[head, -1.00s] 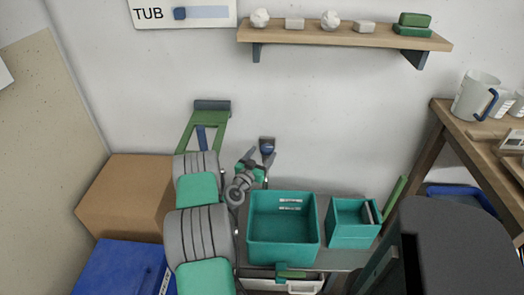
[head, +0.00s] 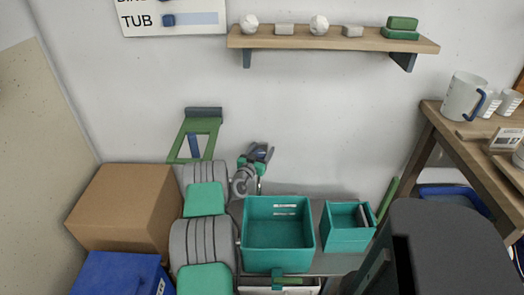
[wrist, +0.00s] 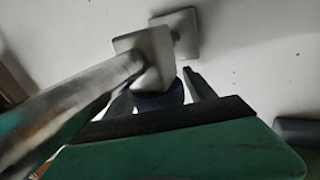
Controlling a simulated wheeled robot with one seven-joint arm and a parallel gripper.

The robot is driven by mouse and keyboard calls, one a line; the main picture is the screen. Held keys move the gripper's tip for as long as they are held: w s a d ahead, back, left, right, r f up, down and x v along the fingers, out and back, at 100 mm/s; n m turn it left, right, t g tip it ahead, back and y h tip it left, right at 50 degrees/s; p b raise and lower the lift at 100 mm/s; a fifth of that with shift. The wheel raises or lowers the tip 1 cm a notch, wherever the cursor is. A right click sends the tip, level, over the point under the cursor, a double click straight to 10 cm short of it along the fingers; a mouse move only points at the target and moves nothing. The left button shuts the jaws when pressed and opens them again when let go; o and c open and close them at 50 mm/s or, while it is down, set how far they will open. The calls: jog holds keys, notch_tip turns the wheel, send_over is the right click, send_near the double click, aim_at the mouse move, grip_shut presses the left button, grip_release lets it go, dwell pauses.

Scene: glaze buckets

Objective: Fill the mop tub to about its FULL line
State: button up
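The teal mop tub (head: 250,240) stands on a grey surface below the wall, with small pale markings on its inner back wall. I see no water in it, and its floor is plain teal. A metal tap with a blue handle (wrist: 160,98) is at the wall behind the tub; its pipe (wrist: 70,110) and square wall plate (wrist: 180,32) show in the wrist view. My gripper (head: 262,152) is at the tap, above the tub's back edge. Its dark fingers (wrist: 160,92) are apart, either side of the blue handle; contact is unclear.
A smaller teal bin (head: 347,238) stands right of the tub. A cardboard box (head: 125,205) and a blue box (head: 115,274) are at left. A wall shelf (head: 330,42) and a TUB sign (head: 190,18) hang above. A wooden table (head: 450,125) with a white jug (head: 462,97) is at right.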

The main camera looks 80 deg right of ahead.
jog(key=c, duration=1.1)
jog(key=shift+f+b, duration=0.25)
jog(key=shift+b, duration=0.6)
jog(key=g+b, duration=0.1)
jog(key=b, duration=0.1)
jog(key=m+g+b, duration=0.1)
jog(key=b, duration=0.1)
jog(key=shift+f+y, duration=0.3)
jog(key=m+g+b, duration=0.1)
jog(key=b, duration=0.2)
jog(key=m+g+y+b, duration=0.1)
jog(key=g+b, duration=0.1)
jog(key=b, duration=0.1)
jog(key=shift+s+r, duration=0.1)
jog(key=shift+s, duration=0.2)
jog(key=shift+s+a+r+m+g+y+b, duration=0.15)
jog(key=shift+r+m+g+y+b, duration=0.2)
jog(key=shift+b, duration=0.2)
jog(key=shift+s+a+r+m+g+y+b, duration=0.15)
jog(key=shift+m+g+y+b, duration=0.1)
jog(key=shift+m+g+b, duration=0.25)
jog(key=shift+d, duration=0.1)
jog(key=o, duration=1.3)
jog(key=shift+w, duration=0.1)
